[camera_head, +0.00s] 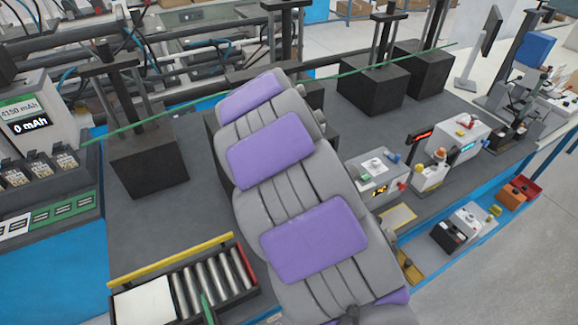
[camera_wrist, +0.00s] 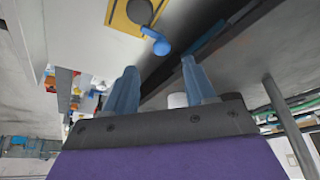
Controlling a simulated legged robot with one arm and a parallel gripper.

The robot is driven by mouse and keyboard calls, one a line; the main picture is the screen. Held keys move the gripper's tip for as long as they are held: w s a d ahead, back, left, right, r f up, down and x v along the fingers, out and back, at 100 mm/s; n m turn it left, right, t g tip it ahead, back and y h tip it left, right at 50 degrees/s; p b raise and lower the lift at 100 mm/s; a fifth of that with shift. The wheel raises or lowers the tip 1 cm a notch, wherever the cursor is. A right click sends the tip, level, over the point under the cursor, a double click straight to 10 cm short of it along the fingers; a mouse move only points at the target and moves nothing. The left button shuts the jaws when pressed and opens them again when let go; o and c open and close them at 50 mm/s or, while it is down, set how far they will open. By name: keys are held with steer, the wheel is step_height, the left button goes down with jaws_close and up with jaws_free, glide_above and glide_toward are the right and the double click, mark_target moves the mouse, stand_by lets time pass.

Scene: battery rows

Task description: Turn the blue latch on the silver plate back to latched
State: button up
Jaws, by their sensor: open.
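A blue latch lever (camera_wrist: 158,42) shows at the top of the wrist view. It reaches down and right from a grey round hub (camera_wrist: 140,11) on a yellow plate (camera_wrist: 119,15), which is cut off by the picture edge. A pale surface (camera_wrist: 85,22) surrounds that plate; I cannot tell whether it is the silver plate. My gripper (camera_wrist: 159,66) is open, with its two blue-grey fingers apart and nothing between them. The lever appears beyond the fingertips, apart from them. In the head view my arm fills the middle, and my gripper is not seen there.
A roller tray (camera_head: 215,280) with a yellow bar is at front left. Small devices, including a silver box (camera_head: 380,180) with coloured knobs, stand on the right of the dark bench. Black blocks (camera_head: 145,160) on posts stand behind. A dark beam (camera_wrist: 215,40) runs beside the latch.

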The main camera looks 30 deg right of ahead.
steer(key=v, duration=1)
steer(key=shift+a+r, duration=0.15)
steer(key=shift+r, duration=0.05)
steer(key=shift+s, duration=0.1)
